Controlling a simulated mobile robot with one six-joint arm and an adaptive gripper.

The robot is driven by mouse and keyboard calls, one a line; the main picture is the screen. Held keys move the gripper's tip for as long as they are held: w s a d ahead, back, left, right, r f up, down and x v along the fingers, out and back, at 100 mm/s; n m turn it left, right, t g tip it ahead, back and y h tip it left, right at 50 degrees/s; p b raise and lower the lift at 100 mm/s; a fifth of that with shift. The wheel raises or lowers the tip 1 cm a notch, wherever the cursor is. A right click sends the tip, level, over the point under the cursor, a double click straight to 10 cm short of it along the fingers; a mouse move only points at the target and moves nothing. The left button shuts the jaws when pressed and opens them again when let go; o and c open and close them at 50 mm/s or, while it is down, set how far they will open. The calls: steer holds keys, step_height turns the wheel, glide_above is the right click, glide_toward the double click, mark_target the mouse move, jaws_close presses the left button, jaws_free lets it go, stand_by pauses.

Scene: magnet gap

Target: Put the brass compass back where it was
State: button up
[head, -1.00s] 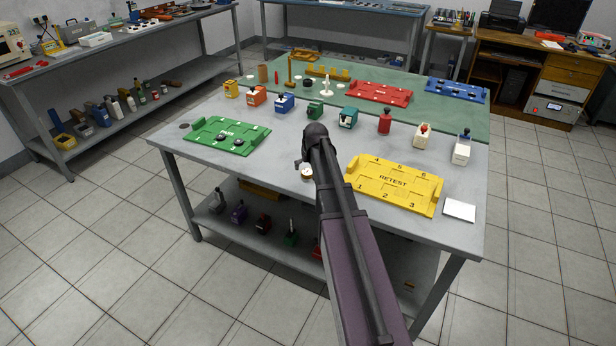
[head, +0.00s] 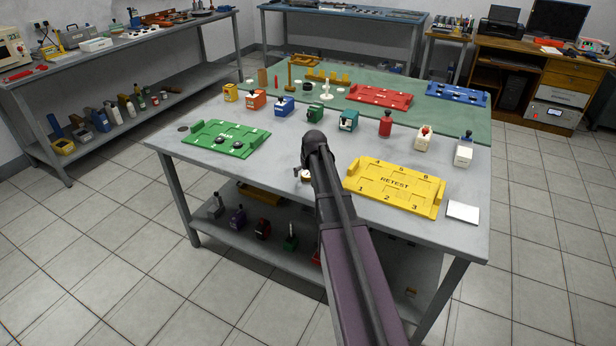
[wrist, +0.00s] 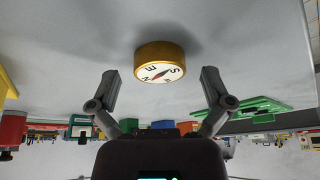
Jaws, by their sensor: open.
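The brass compass (head: 304,177) is a small round brass case with a white dial. It sits on the bare grey front part of the table, just left of my arm in the head view. In the wrist view the compass (wrist: 160,62) lies dial toward the camera, centred ahead of the fingertips. My gripper (wrist: 160,85) is open, with one finger to each side of the compass's line and nothing between them. In the head view my wrist hides most of the gripper.
A green tray (head: 226,139) with black pieces lies left, and a yellow RETEST tray (head: 395,187) right, beside a white card (head: 463,212). A row of small coloured blocks and bottles stands behind. The green mat (head: 455,125) beyond holds red and blue trays and a brass stand (head: 302,62).

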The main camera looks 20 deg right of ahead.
mark_target(306, 172)
steer(key=c, duration=1.3)
steer(key=shift+r, duration=0.15)
step_height(306, 172, up, 3)
steer(key=p, duration=0.3)
steer(key=s, duration=0.5)
steer(key=s+r+p, duration=0.1)
steer(key=s, duration=0.4)
steer(key=s+p, duration=0.1)
steer(key=s, duration=0.5)
steer(key=shift+d+r, duration=0.2)
steer(key=shift+r, duration=0.15)
